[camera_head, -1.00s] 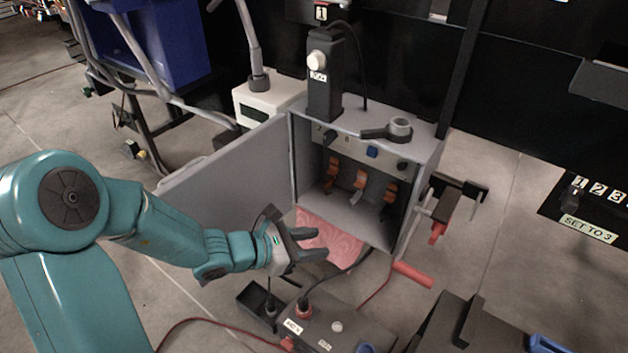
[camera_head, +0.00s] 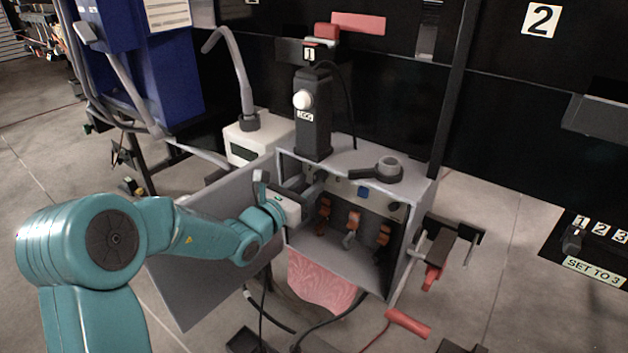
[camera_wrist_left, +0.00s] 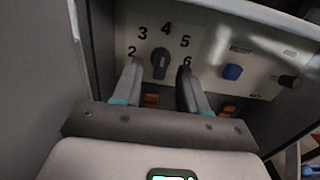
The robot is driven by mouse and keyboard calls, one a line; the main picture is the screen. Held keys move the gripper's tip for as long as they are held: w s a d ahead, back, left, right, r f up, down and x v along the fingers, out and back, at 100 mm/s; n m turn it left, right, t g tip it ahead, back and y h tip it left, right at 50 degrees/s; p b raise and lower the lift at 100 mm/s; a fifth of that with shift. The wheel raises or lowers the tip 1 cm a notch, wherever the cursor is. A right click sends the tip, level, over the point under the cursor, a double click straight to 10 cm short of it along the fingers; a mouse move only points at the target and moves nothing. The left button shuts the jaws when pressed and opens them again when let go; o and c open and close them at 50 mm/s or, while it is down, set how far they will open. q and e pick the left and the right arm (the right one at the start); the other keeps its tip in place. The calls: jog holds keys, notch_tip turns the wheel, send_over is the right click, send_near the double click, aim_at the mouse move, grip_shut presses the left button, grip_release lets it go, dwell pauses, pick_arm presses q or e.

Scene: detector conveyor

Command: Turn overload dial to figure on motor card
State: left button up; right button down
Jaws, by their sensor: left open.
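The overload dial (camera_wrist_left: 160,63) is a dark knob on the pale panel (camera_wrist_left: 205,50) inside the open grey cabinet (camera_head: 418,215). Figures 2 to 6 are printed around it; its exact pointing is hard to tell. My left gripper (camera_head: 312,187) is at the upper left inside the cabinet. In the left wrist view its two fingers (camera_wrist_left: 160,83) are open, one on each side of the dial's lower part, with a gap and no visible contact. In the head view the gripper hides the dial. I cannot identify a motor card for certain. My right gripper is not in view.
A blue button (camera_wrist_left: 232,72) and a dark knob (camera_wrist_left: 289,81) are right of the dial. Orange-handled switches (camera_head: 352,225) hang below. The cabinet door (camera_head: 195,285) stands open at left. A "SET TO 3" label (camera_head: 595,270) is at far right.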

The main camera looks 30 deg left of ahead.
aim_at(319, 177)
pick_arm(q)
jog(key=shift+w+d, duration=0.15)
jog(key=shift+w, duration=0.55)
jog(key=shift+w+d, duration=0.1)
jog(key=shift+w, duration=0.6)
grip_shut()
